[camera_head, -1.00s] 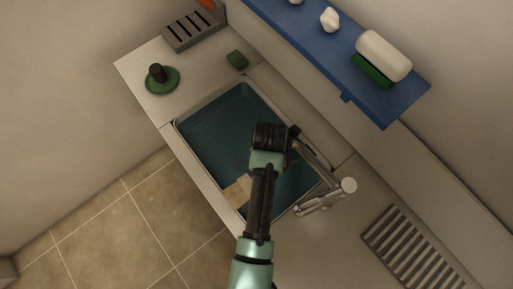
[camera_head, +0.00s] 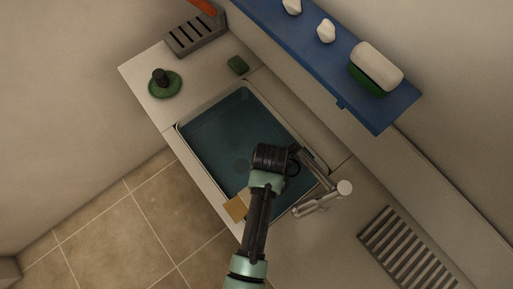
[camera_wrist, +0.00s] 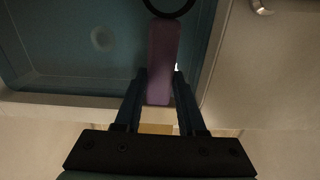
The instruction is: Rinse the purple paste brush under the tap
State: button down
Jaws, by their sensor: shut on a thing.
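The purple paste brush (camera_wrist: 163,50) shows in the wrist view as a long, flat purple body between the two fingers of my gripper (camera_wrist: 160,82). My gripper is shut on it, and the brush extends away past the fingertips. In the head view my gripper (camera_head: 271,157) is over the dark blue sink basin (camera_head: 215,125) and hides the brush. The metal tap (camera_head: 325,196) stands at the basin's right edge, with its spout reaching toward my gripper. A black ring (camera_wrist: 176,6) lies at the brush's far end in the wrist view. I see no clear water stream.
A tan flat piece (camera_head: 237,206) shows beside my arm at the basin's lower rim. A green sponge (camera_head: 238,65), a round green item with a black knob (camera_head: 164,83) and a grey slotted holder (camera_head: 195,36) stand behind. A blue shelf (camera_head: 345,65) overhangs; a slatted rack (camera_head: 405,246) lies right.

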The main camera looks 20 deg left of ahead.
aim_at(237, 207)
jog(key=shift+s+a+p, duration=0.15)
jog(key=shift+s+p, duration=0.6)
jog(key=shift+s, duration=0.55)
jog(key=shift+s+a+p, duration=0.1)
jog(key=shift+s+p, duration=0.6)
jog(key=shift+s, duration=0.55)
jog(key=s+r+p, duration=0.4)
jog(key=s+p, duration=0.1)
jog(key=p, duration=0.2)
jog(key=shift+a, duration=0.25)
dwell(0.6)
